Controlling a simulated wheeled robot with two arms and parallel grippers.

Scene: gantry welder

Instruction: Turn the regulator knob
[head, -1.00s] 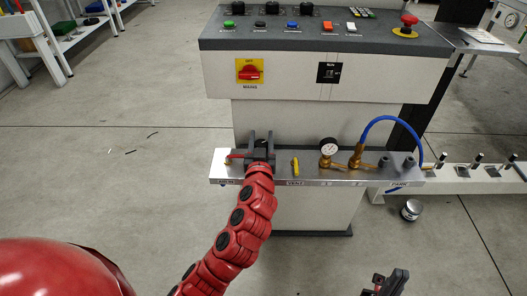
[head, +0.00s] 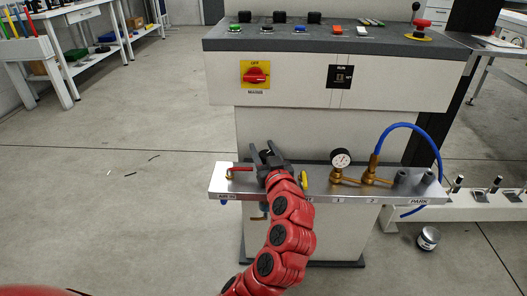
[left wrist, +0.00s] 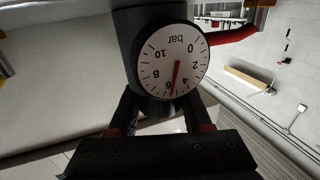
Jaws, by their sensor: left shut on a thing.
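My left gripper (head: 266,154) is at the left part of the metal manifold bar in the head view, shut around the regulator knob. The gripper hides most of the regulator there. In the left wrist view, the dark regulator body (left wrist: 135,45) carries a round white gauge (left wrist: 175,62) marked in bar. It appears upside down, its red needle pointing between 4 and 6. The fingers of my left gripper (left wrist: 157,118) stand on both sides below the gauge; the knob is largely hidden between them. My right gripper is not in view.
The metal bar (head: 220,182) also holds a yellow lever (head: 304,180), a second gauge (head: 341,159), brass fittings and a blue hose (head: 398,126). The welder console (head: 300,75) stands behind. A small round can (head: 428,238) is on the floor at right. Floor at left is mostly clear.

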